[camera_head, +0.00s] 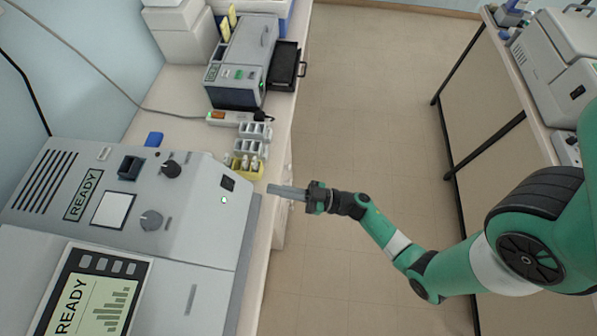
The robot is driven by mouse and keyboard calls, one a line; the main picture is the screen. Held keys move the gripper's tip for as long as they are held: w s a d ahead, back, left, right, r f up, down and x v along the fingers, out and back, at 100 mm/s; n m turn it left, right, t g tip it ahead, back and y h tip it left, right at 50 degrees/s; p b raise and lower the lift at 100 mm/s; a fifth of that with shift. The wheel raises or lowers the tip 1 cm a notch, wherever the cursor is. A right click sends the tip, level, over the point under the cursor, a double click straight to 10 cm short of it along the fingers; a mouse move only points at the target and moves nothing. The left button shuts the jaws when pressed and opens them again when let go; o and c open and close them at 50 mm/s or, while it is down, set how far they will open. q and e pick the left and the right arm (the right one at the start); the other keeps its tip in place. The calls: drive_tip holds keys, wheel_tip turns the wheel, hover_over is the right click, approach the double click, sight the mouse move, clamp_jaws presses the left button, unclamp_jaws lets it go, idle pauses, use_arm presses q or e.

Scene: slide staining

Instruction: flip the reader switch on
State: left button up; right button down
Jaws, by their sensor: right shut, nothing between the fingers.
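The reader is the large grey machine (190,228) at the left, with a READY label, knobs and a lit screen. A small black rocker switch (227,183) sits on its right end face, with a lit green-white lamp (224,200) just below it. Which way the rocker is tipped is too small to tell. My right gripper (272,190) is shut and empty. Its fingertips point left at the switch face, a short way to the right of the switch; I cannot tell the exact gap. My left gripper is not in view.
A yellow rack with small bottles (247,168) and grey racks (252,147) stand just behind the gripper. A power strip (228,118) and a second grey device (244,60) with a black tray (285,66) are farther back. The floor right of the bench is clear.

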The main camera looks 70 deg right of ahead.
drive_tip(key=v, duration=0.2)
drive_tip(key=f+v, duration=0.1)
drive_tip(key=v, duration=0.2)
drive_tip(key=shift+w, duration=0.1)
idle(0.3)
